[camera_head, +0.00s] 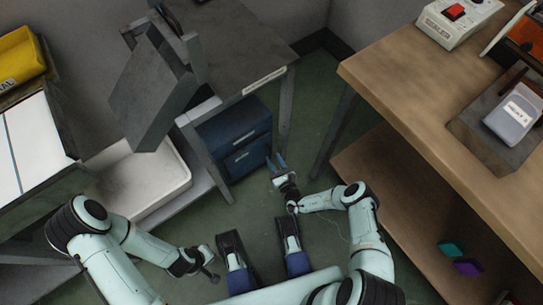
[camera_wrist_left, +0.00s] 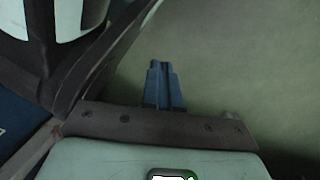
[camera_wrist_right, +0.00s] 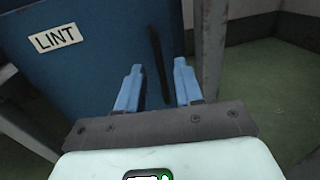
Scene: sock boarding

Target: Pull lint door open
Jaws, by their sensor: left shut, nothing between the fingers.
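The blue lint door (camera_wrist_right: 105,70) fills the upper left of the right wrist view, with a white "LINT" label (camera_wrist_right: 56,38) and a dark upright handle (camera_wrist_right: 160,65). It looks closed. In the head view the blue cabinet (camera_head: 228,132) stands under the grey table. My right gripper (camera_head: 276,162) is open just in front of the cabinet's right side; its blue fingers also show in the right wrist view (camera_wrist_right: 157,82). The handle appears between the fingers; I cannot tell whether it is within their reach. My left gripper (camera_wrist_left: 163,70) is shut and empty, low over the floor.
Grey table legs (camera_head: 286,108) stand beside the cabinet. A white tray (camera_head: 140,182) lies to its left. A wooden workbench (camera_head: 410,75) with a lower shelf (camera_head: 400,190) bounds the right. Green floor is open between cabinet and workbench.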

